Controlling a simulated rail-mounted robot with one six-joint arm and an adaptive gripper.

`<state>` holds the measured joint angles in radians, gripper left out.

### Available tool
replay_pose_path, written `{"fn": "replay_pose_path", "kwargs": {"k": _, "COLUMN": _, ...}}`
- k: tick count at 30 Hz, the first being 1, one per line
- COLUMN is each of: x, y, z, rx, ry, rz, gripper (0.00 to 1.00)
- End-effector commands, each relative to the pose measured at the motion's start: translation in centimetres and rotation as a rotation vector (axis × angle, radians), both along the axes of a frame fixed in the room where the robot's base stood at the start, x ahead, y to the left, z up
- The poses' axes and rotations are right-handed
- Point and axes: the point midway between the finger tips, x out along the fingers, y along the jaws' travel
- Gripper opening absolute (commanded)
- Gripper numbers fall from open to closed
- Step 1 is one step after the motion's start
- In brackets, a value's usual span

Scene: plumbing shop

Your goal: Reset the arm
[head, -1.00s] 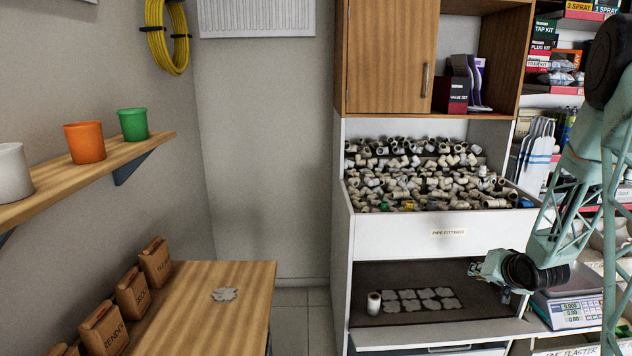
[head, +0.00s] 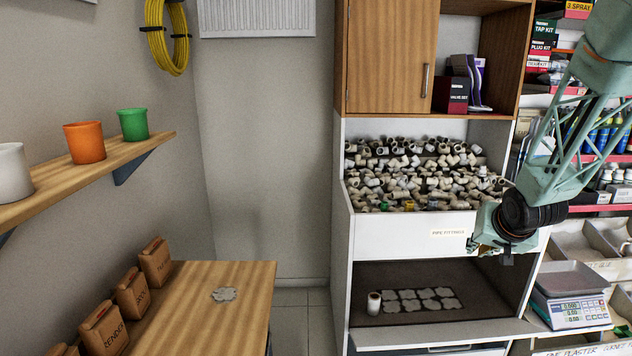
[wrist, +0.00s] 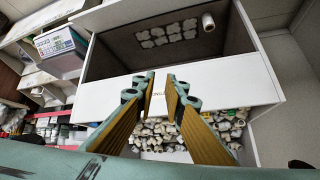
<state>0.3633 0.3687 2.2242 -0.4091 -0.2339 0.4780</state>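My gripper (head: 490,243) is in front of the white pipe fittings bin, at the right end of its front panel in the head view. In the wrist view, my gripper (wrist: 160,84) shows two fingers with a gap between their tips and nothing held there. The arm reaches in from the upper right of the head view.
The fittings bin (head: 405,236) holds many pipe fittings, with a dark recess (head: 480,282) below it. A scale (head: 572,300) stands right of the recess. A wooden bench (head: 245,290) and a shelf with pots (head: 85,142) are at left. The floor between is clear.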

Motion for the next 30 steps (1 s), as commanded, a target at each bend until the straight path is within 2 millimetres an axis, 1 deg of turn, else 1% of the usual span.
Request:
{"fn": "replay_pose_path", "kwargs": {"k": 1, "x": -0.5, "y": 0.5, "z": 0.9, "rx": -0.007, "ry": 0.003, "rz": 0.004, "gripper": 0.11}}
{"fn": "replay_pose_path", "kwargs": {"k": 3, "x": -1.3, "y": 1.1, "z": 1.9, "rx": -0.016, "ry": 0.015, "rz": 0.006, "gripper": 0.11}}
{"fn": "replay_pose_path", "kwargs": {"k": 12, "x": -5.2, "y": 3.7, "z": 5.4, "rx": -0.045, "ry": 0.062, "rz": 0.022, "gripper": 0.11}}
{"fn": "replay_pose_path", "kwargs": {"k": 23, "x": -10.5, "y": 7.1, "z": 9.1, "rx": -0.070, "ry": 0.119, "rz": 0.045, "gripper": 0.11}}
{"fn": "replay_pose_path", "kwargs": {"k": 30, "x": -14.4, "y": 9.3, "z": 11.2, "rx": -0.081, "ry": 0.158, "rz": 0.066, "gripper": 0.11}}
